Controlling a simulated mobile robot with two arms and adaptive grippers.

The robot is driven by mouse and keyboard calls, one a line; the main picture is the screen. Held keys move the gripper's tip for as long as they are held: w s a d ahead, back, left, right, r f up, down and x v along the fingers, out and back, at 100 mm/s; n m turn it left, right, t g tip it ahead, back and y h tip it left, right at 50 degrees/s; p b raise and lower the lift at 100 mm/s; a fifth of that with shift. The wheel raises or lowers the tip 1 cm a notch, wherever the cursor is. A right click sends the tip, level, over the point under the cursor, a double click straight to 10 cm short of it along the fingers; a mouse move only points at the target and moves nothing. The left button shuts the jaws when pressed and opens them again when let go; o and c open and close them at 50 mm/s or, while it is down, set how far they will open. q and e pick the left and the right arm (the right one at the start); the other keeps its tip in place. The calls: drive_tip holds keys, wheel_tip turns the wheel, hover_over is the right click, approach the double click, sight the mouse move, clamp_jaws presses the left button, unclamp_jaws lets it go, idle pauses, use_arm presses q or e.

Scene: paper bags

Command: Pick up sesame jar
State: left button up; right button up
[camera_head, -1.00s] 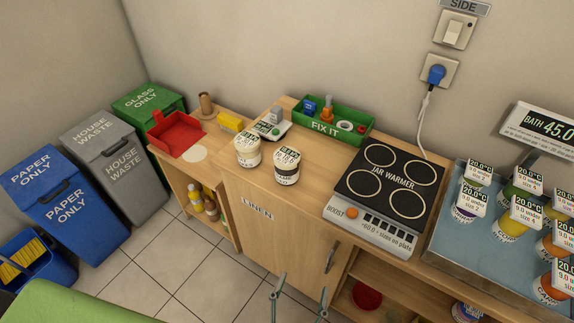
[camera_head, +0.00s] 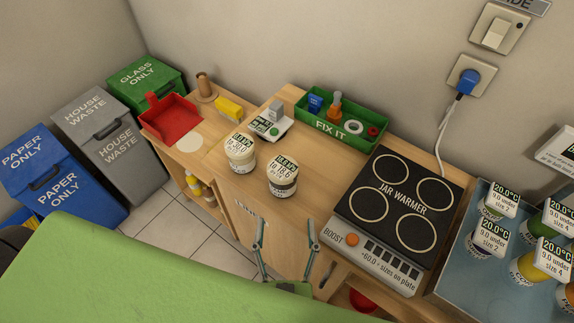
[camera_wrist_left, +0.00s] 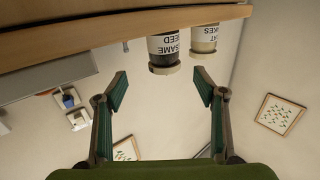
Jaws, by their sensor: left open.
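The sesame jar (camera_head: 282,183) has dark contents, a white label and a display tag above it. It stands upright on the wooden counter. In the left wrist view the sesame jar (camera_wrist_left: 165,52) appears upside down, with part of its lettering readable. A paler jar, labelled as flakes (camera_wrist_left: 204,38), stands beside it; it is the left jar (camera_head: 241,155) in the head view. My left gripper (camera_head: 285,222) is open and empty, at the counter's front, short of the sesame jar. In the wrist view the open fingers (camera_wrist_left: 160,78) point toward it, apart from it.
The jar warmer (camera_head: 405,205) lies to the right of the jars. The green FIX IT tray (camera_head: 350,141) is behind them, with a small device (camera_head: 270,125) at its left. The red dustpan (camera_head: 170,118) is further left. A blue tray (camera_head: 455,275) holds several jars.

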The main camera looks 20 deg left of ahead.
sight(283, 187)
use_arm(q)
drive_tip(key=b+x, duration=0.1)
drive_tip(key=x, duration=0.4)
drive_tip(key=shift+w+a+r, duration=0.15)
drive_tip(key=shift+w+a, duration=0.1)
drive_tip(key=shift+w, duration=0.05)
drive_tip(key=b+x, duration=0.1)
drive_tip(key=x, duration=0.2)
drive_tip(key=shift+a+r, duration=0.15)
drive_tip(key=shift+a, duration=0.05)
drive_tip(key=shift+b+x, duration=0.6)
drive_tip(key=shift+x, duration=0.65)
drive_tip(key=shift+w+a+r, duration=0.1)
drive_tip(key=shift+w+a, duration=0.05)
drive_tip(key=shift+w, duration=0.15)
drive_tip(key=shift+r, duration=0.1)
drive_tip(key=c, duration=1.6)
use_arm(e)
drive_tip(key=s+f, duration=0.3)
drive_tip(key=shift+s+f, duration=0.2)
drive_tip(key=shift+f, duration=0.1)
